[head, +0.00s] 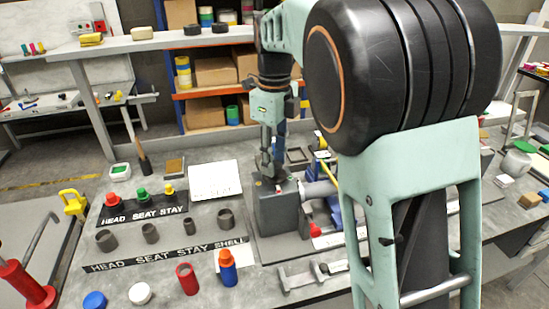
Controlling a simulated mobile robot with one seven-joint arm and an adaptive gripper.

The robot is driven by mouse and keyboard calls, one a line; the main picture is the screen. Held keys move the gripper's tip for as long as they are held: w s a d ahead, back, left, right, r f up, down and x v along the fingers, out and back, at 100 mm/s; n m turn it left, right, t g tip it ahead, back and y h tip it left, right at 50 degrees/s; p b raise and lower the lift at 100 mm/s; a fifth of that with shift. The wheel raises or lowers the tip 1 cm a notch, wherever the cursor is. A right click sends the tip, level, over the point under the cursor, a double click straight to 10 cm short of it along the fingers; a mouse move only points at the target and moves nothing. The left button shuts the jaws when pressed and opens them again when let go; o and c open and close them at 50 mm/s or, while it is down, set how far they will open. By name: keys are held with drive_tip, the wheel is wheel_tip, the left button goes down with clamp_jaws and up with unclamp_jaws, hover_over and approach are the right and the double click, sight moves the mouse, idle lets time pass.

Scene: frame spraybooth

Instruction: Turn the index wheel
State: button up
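My gripper (266,160) points down at the top of a grey block-shaped housing (285,207) on the bench. Its fingers look close together, but they are small and dark, and I cannot tell whether they are open, shut or touching the housing. A light grey cylinder (319,190) sticks out of the housing's right side. A blue part (347,212) and a yellow bar (329,172) stand to its right, partly behind my arm. I cannot pick out the index wheel for certain; it may be hidden by my gripper or arm.
Left of the housing are several dark rings, a label strip (165,255) reading HEAD SEAT STAY SHELL, and coloured caps on a block (140,209). A red bottle (187,279) and a blue-orange bottle (227,267) stand in front. A grey bracket (312,275) lies near the front edge.

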drive_tip(key=c, duration=0.7)
drive_tip(key=shift+r+n, duration=0.1)
drive_tip(key=shift+n, duration=0.2)
drive_tip(key=n+p, duration=0.2)
drive_tip(key=n, duration=0.1)
drive_tip(key=shift+r+n+p, duration=0.1)
drive_tip(key=shift+n+p, duration=0.2)
drive_tip(key=shift+n, duration=0.1)
drive_tip(key=n+p, duration=0.1)
drive_tip(key=n, duration=0.3)
drive_tip(key=shift+p, duration=0.35)
drive_tip(key=n+p, duration=0.1)
drive_tip(key=n, duration=0.5)
drive_tip(key=n+p, duration=0.1)
drive_tip(key=n, duration=0.4)
drive_tip(key=shift+n, duration=0.3)
